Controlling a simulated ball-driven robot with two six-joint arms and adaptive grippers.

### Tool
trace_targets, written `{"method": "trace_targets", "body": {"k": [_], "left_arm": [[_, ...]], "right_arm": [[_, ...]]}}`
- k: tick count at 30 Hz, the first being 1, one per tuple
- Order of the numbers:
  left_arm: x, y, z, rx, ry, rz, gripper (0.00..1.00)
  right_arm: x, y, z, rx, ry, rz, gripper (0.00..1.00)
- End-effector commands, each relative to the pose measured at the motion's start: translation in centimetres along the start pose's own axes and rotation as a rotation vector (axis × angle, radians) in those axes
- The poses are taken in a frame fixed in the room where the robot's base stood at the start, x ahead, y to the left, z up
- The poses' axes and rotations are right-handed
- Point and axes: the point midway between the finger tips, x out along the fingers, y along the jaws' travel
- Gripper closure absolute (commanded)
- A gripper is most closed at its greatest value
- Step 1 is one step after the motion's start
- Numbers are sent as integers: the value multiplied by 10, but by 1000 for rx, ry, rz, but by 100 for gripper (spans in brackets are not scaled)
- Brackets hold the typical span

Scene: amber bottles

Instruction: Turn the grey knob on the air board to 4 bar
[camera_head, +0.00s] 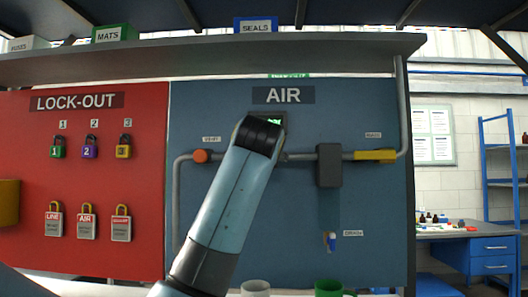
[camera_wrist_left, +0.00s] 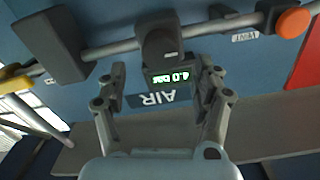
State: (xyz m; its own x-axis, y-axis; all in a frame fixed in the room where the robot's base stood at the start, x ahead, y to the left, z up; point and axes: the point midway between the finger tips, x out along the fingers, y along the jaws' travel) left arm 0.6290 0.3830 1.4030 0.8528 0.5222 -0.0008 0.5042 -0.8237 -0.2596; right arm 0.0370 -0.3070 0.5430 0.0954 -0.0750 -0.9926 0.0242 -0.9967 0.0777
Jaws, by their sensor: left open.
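The grey knob (camera_wrist_left: 160,42) shows in the left wrist view as a dark, rounded block on the pipe, beside a small display (camera_wrist_left: 172,78). That view is upside down, and the green figures appear to read 4.0 bar. My left gripper (camera_wrist_left: 162,72) is open, its fingers spread on either side of the display, with nothing between them that I can see held. Whether they touch the knob I cannot tell. In the head view my left arm covers the knob and most of the display (camera_head: 274,120) on the blue air board (camera_head: 370,220). My right gripper is in neither view.
The pipe carries an orange knob (camera_head: 201,156), a dark grey box (camera_head: 329,166) and a yellow handle (camera_head: 375,155). The red lock-out board (camera_head: 140,255) with padlocks is on the left. A grey shelf (camera_head: 130,64) overhangs both boards. Mugs (camera_head: 328,288) stand below.

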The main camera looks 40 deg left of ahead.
Motion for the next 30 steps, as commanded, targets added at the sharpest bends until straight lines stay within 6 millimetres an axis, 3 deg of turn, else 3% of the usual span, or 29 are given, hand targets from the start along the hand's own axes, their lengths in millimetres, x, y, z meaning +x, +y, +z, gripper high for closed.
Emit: {"method": "trace_targets", "body": {"k": [3, 10, 30], "left_arm": [[-28, 1, 0, -5, 0, 3, 32], [-60, 1, 1, -2, -1, 1, 32], [-65, 2, 6, 5, -8, 2, 32]], "right_arm": [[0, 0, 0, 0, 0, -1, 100], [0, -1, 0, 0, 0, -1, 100], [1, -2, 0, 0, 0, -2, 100]]}}
